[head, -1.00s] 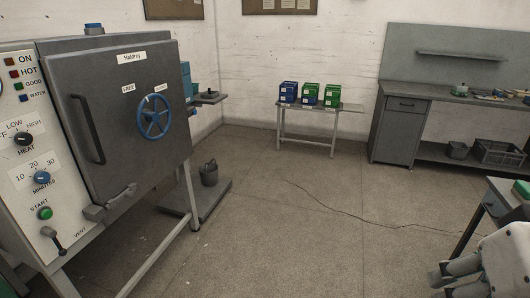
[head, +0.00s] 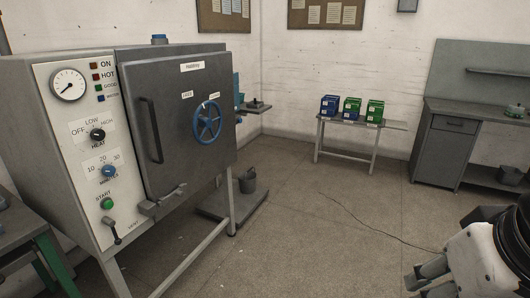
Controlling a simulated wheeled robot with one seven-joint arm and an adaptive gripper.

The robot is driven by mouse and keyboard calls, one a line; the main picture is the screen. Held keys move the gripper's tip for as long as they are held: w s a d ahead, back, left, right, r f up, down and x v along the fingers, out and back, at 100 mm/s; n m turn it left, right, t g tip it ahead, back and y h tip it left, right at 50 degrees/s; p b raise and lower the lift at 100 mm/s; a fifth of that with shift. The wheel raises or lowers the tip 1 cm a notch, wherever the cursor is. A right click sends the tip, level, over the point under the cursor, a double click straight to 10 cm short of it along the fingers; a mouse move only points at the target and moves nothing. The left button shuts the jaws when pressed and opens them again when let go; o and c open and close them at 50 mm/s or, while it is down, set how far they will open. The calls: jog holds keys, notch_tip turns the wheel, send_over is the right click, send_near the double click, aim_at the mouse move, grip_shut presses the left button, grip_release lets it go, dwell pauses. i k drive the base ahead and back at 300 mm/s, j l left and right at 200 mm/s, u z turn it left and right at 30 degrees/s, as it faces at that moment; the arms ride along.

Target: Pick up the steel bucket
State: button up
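A dark grey bucket (head: 248,181) stands upright on a low grey platform (head: 222,205) on the floor, just right of the big cabinet's front leg. Its handle is raised. Another grey bucket-like container (head: 510,175) sits on the lower shelf of the workbench at the right edge. My gripper (head: 416,277) is at the lower right, far from both, with its fingers apart and nothing seen between them.
A large grey cabinet (head: 175,120) with a blue handwheel (head: 207,122) stands at the left. A small table (head: 395,124) with blue and green boxes is at the back wall. The workbench (head: 455,112) is at the right. Open floor (head: 310,240) lies between, with a thin dark line across it.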

aim_at(247, 179)
jog(key=i+j, duration=0.1)
jog(key=i, duration=4.1)
